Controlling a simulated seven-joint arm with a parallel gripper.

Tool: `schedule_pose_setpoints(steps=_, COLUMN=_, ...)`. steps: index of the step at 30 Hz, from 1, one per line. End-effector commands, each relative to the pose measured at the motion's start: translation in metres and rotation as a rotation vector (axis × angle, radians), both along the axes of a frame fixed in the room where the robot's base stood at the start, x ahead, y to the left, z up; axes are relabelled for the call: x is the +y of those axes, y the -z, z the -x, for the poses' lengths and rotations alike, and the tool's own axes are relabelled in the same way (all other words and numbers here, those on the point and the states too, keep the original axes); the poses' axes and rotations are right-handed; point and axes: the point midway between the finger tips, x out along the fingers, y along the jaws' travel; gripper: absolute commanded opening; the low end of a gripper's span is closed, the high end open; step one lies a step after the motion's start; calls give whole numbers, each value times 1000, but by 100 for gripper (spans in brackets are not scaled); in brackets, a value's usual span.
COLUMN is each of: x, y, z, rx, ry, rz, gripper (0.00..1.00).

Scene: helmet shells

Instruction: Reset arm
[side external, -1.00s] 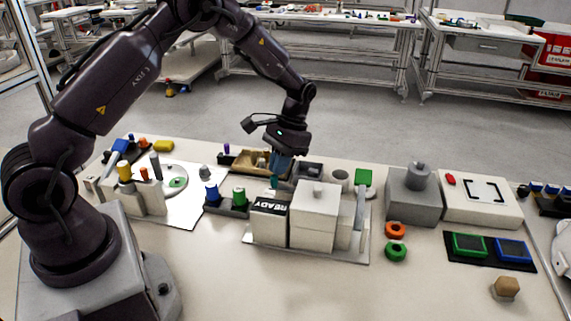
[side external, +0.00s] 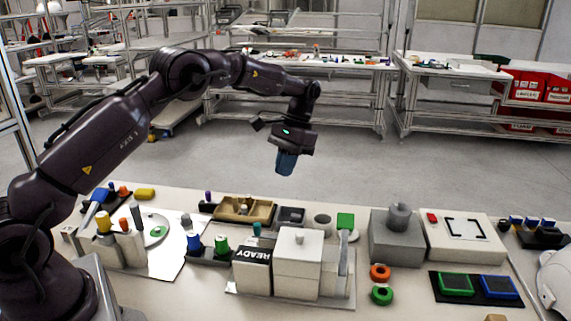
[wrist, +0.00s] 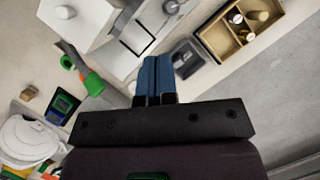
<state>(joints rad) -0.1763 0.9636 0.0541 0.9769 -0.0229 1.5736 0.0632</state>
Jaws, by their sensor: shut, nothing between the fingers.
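My gripper (side external: 286,162) hangs in the air above the back edge of the table, pointing down. Its blue fingers are closed together with nothing between them, as the wrist view shows (wrist: 156,78). It is clear of everything on the table (side external: 350,300). Below it are a tan tray (side external: 229,214) with small parts and a dark grey box (side external: 291,216). The white blocks with the READY label (side external: 252,253) stand in front of them.
A grey block with a cylinder (side external: 396,240) and a white box with a red button (side external: 465,240) stand at right. A round plate fixture (side external: 150,230) is at left. The air around my gripper is free.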

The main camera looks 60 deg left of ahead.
Motion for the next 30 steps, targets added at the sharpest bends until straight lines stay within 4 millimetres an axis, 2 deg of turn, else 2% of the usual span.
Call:
schedule_pose_setpoints(steps=4, x=2, y=0, z=-6, rx=-29, ry=-7, rz=-9, gripper=0)
schedule_pose_setpoints(steps=7, x=0, y=17, z=4, rx=-20, ry=-13, rz=-11, gripper=0)
schedule_pose_setpoints(steps=10, x=-5, y=11, z=17, rx=-49, ry=-16, rz=-16, gripper=0)
schedule_pose_setpoints(steps=17, x=-27, y=-41, z=61, rx=-188, ry=-1, rz=-33, gripper=0)
schedule_pose_setpoints(steps=24, x=-55, y=-94, z=127, rx=-368, ry=32, rz=-50, gripper=0)
schedule_pose_setpoints(steps=30, x=-75, y=-120, z=189, rx=-521, ry=67, rz=-59, gripper=0)
